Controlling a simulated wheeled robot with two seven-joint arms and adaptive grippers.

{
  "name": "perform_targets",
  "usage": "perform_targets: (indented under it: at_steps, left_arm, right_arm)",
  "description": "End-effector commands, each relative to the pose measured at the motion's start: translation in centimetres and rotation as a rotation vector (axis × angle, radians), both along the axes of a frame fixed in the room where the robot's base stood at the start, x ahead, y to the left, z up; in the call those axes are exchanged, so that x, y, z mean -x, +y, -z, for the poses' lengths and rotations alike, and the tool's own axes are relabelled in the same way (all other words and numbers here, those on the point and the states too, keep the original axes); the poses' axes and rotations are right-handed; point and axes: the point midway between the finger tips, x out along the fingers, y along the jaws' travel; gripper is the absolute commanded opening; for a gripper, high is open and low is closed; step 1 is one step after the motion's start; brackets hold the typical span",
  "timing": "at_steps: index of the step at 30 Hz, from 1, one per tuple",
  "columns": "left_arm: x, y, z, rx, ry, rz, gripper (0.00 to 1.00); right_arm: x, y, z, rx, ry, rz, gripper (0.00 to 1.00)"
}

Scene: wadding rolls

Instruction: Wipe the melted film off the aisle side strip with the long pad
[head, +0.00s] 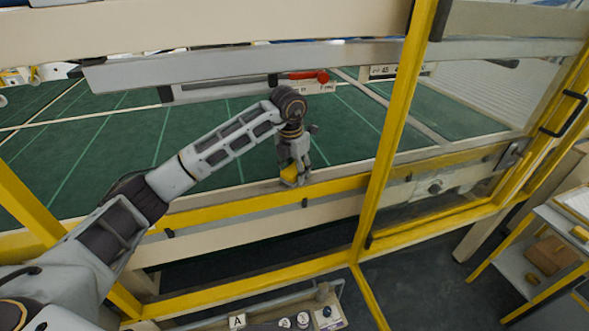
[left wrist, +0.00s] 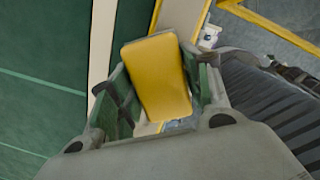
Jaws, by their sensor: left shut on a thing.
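My left gripper (head: 293,176) is shut on a yellow pad (head: 289,172), low over the edge of the green bed. In the left wrist view the yellow pad (left wrist: 155,76) sits between the green-lined fingers (left wrist: 155,108), with a pale blue-grey patch at its lower end. A pale strip (head: 400,158) runs along the bed's near edge, behind the yellow rail; it also shows in the left wrist view (left wrist: 102,45). I cannot tell whether the pad touches the strip. No melted film can be made out. My right gripper is out of view.
A yellow guard frame (head: 395,130) with an upright post stands right of the gripper. A grey beam (head: 230,62) crosses above the green bed (head: 90,135). A cart (head: 520,262) at right carries a brown block (head: 551,254). A control panel (head: 285,318) lies at the bottom.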

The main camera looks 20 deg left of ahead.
Motion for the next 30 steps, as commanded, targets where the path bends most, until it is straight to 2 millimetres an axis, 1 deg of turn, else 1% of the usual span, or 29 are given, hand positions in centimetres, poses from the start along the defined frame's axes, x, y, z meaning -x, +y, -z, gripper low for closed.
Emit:
perform_targets:
  at_steps: [12, 30]
  left_arm:
    - [0.02, -0.03, 0.04, 0.0, 0.0, 0.001, 0.21]
    - [0.03, -0.02, 0.76, -0.001, 0.001, 0.001, 0.21]
  right_arm:
    - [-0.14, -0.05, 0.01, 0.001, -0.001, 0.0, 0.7]
    - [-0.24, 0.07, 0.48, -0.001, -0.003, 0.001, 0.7]
